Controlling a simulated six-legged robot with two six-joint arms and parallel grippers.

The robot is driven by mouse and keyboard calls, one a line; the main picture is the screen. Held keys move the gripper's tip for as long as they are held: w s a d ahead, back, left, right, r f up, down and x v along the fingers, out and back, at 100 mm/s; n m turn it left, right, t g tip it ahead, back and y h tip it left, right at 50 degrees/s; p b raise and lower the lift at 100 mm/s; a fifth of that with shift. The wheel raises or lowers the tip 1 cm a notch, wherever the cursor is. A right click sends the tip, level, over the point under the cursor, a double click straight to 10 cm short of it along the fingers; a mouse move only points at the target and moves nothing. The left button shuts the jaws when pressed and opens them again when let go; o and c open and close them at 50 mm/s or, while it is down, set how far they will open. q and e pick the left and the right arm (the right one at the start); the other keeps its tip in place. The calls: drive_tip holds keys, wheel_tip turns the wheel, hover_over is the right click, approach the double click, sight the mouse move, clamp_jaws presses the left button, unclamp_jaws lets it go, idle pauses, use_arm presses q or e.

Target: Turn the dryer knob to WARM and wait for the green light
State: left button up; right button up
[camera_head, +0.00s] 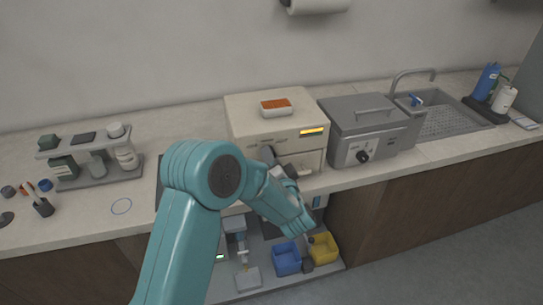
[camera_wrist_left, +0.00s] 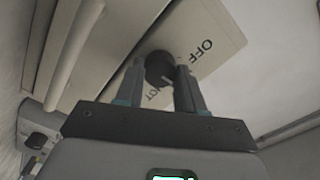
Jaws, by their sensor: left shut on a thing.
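My left gripper (camera_head: 269,154) is at the front of the cream box-shaped dryer (camera_head: 250,118), mostly hidden by my own teal arm. In the left wrist view my left gripper (camera_wrist_left: 164,76) is shut on a dark round knob (camera_wrist_left: 159,66), one finger on each side. The knob has a pale pointer line. The cream panel (camera_wrist_left: 212,38) around it carries the word OFF and a partly covered word that seems to read HOT. An amber strip (camera_head: 312,131) shows on the dryer's front. No green light shows on the dryer. My right gripper is out of view.
A grey lidded unit (camera_head: 366,125) with its own dark knob (camera_head: 363,156) stands right of the dryer. An orange-filled tray (camera_head: 276,106) sits on top of the dryer. A bottle rack (camera_head: 100,172) stands left. Blue (camera_head: 286,259) and yellow (camera_head: 324,248) bins are below.

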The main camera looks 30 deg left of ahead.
use_arm(q)
drive_tip(key=shift+m, duration=0.4)
drive_tip(key=o, duration=1)
drive_tip(key=shift+o, duration=0.2)
drive_tip(key=b+v, duration=0.2)
drive_tip(key=v, duration=1.4)
drive_tip(key=shift+s, duration=0.15)
